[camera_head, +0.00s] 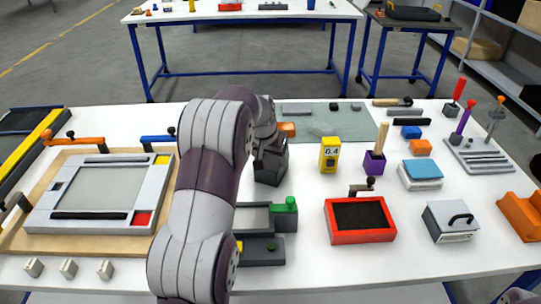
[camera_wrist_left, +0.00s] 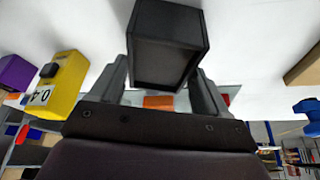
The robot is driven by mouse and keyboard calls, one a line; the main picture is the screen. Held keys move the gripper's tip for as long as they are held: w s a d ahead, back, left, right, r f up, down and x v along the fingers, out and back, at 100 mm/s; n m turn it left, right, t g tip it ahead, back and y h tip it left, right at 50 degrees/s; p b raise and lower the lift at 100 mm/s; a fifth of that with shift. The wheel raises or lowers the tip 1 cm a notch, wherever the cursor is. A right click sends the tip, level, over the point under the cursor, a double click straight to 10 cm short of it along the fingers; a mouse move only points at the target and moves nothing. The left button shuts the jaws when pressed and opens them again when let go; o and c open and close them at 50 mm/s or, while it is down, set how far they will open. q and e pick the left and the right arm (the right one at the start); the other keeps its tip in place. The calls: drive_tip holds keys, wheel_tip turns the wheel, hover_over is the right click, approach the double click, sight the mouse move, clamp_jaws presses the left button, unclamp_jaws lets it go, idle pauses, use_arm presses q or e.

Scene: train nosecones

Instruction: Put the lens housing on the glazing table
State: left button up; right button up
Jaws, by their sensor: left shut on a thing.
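A dark, box-shaped part, which I take for the lens housing (camera_head: 271,167), is held in my left gripper (camera_head: 268,142). In the left wrist view the same housing (camera_wrist_left: 166,46) sits between the two fingers of my left gripper (camera_wrist_left: 164,90), which is shut on it. The housing is over the middle of the white table (camera_head: 310,190), which may be the glazing table. I cannot tell whether its underside touches the tabletop. My left arm hides part of the table behind it. My right gripper is not in view.
A grey frame on a wooden board (camera_head: 105,195) lies left. Right of the housing stand a yellow gauge (camera_head: 329,155), a purple holder (camera_head: 375,163) and a red tray (camera_head: 360,222). A grey-green mat (camera_head: 345,122) lies behind; a grey fixture with a green knob (camera_head: 284,207) is in front.

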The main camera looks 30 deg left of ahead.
use_arm(q)
drive_tip(key=o, duration=1.6)
drive_tip(key=shift+f, duration=0.1)
drive_tip(key=shift+r, duration=0.35)
drive_tip(key=v, duration=1.1)
drive_tip(key=shift+r+p, duration=0.3)
drive_tip(key=shift+s, duration=0.1)
drive_tip(key=s+d+f+g+p, duration=0.1)
drive_tip(key=s+d+p, duration=0.1)
drive_tip(key=s+d, duration=0.3)
drive_tip(key=s+d+f+m+g+p, duration=0.1)
drive_tip(key=s+d+f+p, duration=0.1)
drive_tip(key=s+d, duration=0.3)
drive_tip(key=s+d+f+m+g+p, duration=0.1)
drive_tip(key=s+d+p, duration=0.3)
drive_tip(key=s, duration=0.6)
drive_tip(key=shift+s+d+f+h, duration=0.25)
drive_tip(key=shift+d+f+h, duration=0.15)
drive_tip(key=shift+d+f, duration=0.4)
